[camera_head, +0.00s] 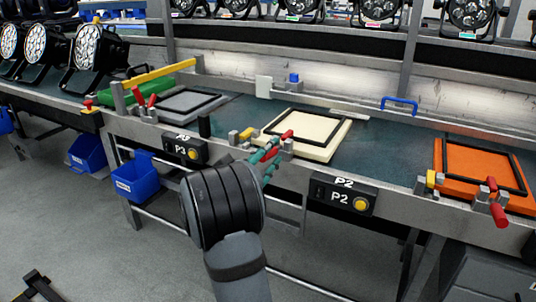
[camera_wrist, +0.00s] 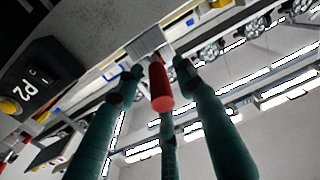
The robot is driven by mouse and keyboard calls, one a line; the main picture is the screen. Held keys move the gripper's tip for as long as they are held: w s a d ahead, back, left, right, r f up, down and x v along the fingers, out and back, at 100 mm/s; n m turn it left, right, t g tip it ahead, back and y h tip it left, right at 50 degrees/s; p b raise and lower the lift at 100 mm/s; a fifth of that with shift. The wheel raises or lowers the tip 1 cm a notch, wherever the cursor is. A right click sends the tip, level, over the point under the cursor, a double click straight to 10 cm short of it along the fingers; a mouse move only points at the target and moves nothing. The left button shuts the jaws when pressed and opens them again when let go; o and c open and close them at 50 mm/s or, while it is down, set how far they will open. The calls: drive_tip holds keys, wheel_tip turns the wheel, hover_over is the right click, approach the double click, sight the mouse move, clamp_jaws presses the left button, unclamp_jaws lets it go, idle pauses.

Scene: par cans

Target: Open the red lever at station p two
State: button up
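The red lever at P2 (camera_head: 287,135) stands at the front left corner of the cream fixture (camera_head: 312,140), with a second red part just below it partly hidden by my fingers. In the wrist view the red lever (camera_wrist: 159,88) points toward the camera from a grey metal bracket (camera_wrist: 150,42). My gripper (camera_head: 267,155) has green fingers at the lever. In the wrist view my gripper (camera_wrist: 158,75) has a finger on each side of the lever and a third behind its end. Small gaps show beside the lever; contact with the third finger cannot be told.
The P2 button box (camera_head: 342,197) hangs on the bench front, right of my gripper. The P3 box (camera_head: 185,148) and blue bin (camera_head: 136,178) are to the left. An orange fixture (camera_head: 470,165) with red levers is at right. A blue handle (camera_head: 399,104) stands behind.

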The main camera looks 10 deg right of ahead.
drive_tip(key=shift+c, duration=1.1)
drive_tip(key=shift+w+r, duration=0.1)
clamp_jaws()
